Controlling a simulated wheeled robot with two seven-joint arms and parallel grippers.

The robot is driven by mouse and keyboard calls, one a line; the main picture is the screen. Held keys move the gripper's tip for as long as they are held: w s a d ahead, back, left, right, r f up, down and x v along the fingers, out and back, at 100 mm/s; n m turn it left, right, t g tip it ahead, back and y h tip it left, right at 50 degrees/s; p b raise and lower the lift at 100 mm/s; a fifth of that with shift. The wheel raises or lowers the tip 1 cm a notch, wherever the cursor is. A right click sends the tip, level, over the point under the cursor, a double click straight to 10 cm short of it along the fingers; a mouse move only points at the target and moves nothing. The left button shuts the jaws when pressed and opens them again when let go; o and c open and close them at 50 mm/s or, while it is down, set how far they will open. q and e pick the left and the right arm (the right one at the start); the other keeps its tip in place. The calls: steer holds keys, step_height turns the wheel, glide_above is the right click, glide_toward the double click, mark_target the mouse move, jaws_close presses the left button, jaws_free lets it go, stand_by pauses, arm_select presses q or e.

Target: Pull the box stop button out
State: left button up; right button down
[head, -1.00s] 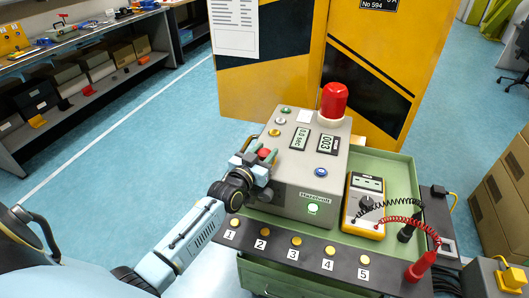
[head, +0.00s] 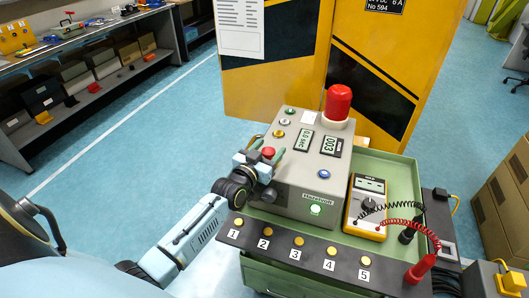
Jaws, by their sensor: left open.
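The grey control box (head: 318,180) stands on the green cart top. Its red stop button (head: 268,153) is at the left edge of the box's top panel, partly hidden by my gripper. My left gripper (head: 266,155) is open at the button, with a pale finger showing just right of the red cap. The other finger is harder to make out. I cannot tell whether the fingers touch the button. My right gripper is not in view.
A red beacon (head: 338,103) rises from the back of the box. A yellow multimeter (head: 368,207) with coiled leads lies to its right. A strip with numbered yellow buttons (head: 299,241) runs along the cart's front. A yellow-black cabinet (head: 290,85) stands behind.

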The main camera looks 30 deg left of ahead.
arm_select(q)
steer(key=s, duration=1.3)
steer(key=shift+s+d+p, duration=0.15)
steer(key=shift+d+p, duration=0.05)
steer(key=shift+p, duration=0.2)
stand_by(0.8)
